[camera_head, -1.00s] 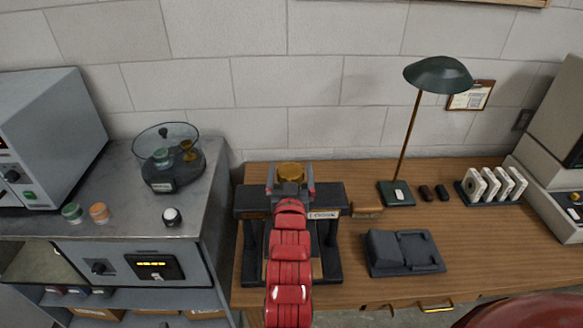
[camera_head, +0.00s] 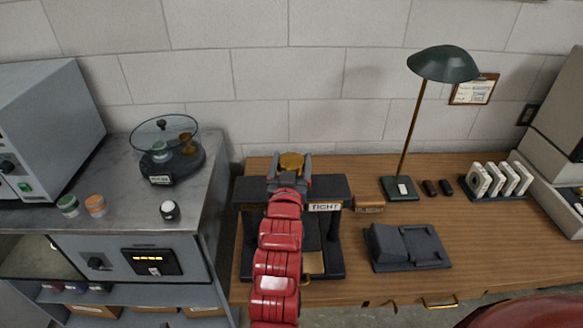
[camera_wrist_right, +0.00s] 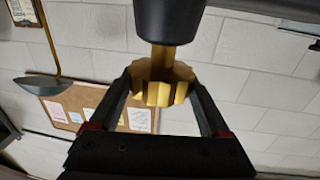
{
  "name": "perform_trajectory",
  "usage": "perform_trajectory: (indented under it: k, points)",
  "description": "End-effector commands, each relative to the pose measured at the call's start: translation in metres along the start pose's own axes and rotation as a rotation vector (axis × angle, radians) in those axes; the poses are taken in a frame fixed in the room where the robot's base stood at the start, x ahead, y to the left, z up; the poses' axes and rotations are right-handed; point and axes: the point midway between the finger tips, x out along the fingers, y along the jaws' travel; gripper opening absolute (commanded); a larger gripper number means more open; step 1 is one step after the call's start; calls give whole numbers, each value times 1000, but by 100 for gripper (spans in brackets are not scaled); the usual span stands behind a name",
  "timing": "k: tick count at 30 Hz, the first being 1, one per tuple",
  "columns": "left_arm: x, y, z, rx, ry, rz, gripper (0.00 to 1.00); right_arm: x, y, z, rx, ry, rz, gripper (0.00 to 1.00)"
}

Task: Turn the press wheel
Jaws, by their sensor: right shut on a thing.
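The press (camera_head: 334,190) is a dark frame standing on the wooden desk, with a label reading "TIGHT" on its top beam. Its brass press wheel (camera_head: 291,163) sits on top of the beam. My right gripper (camera_head: 290,168) reaches up to the wheel, and my red arm hides part of the press front. In the right wrist view the ridged brass wheel (camera_wrist_right: 162,84) is between the two fingers of my right gripper (camera_wrist_right: 160,92), which is shut on it. My left gripper is not in view.
A dark device (camera_head: 407,246) lies on the desk right of the press. A green lamp (camera_head: 443,64) stands behind it. A small brown block (camera_head: 369,204) is beside the press. The grey cabinet (camera_head: 120,222) at left carries a glass-covered scale (camera_head: 164,150).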

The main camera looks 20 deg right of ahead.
Motion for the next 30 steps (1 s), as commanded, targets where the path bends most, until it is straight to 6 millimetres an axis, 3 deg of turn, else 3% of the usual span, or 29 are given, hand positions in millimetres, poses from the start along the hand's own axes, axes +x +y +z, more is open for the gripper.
perform_trajectory:
  k: [6, 7, 9, 20, 29, 30]
  points:
    - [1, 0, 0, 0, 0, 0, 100, 0, -1, 1, 1, -4, -2, 25]
    - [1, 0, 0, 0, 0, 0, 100, 0, -1, 1, 1, -4, -2, 86]
    - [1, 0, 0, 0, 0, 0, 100, 0, 0, 0, 1, -3, -2, 98]
    - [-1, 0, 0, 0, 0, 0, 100, -6, -1, 1, 0, -2, -3, 100]
    - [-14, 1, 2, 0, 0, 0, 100, -56, -2, 3, 2, -1, -7, 100]
    - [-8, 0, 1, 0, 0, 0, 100, -64, -2, -1, 0, -3, -7, 100]
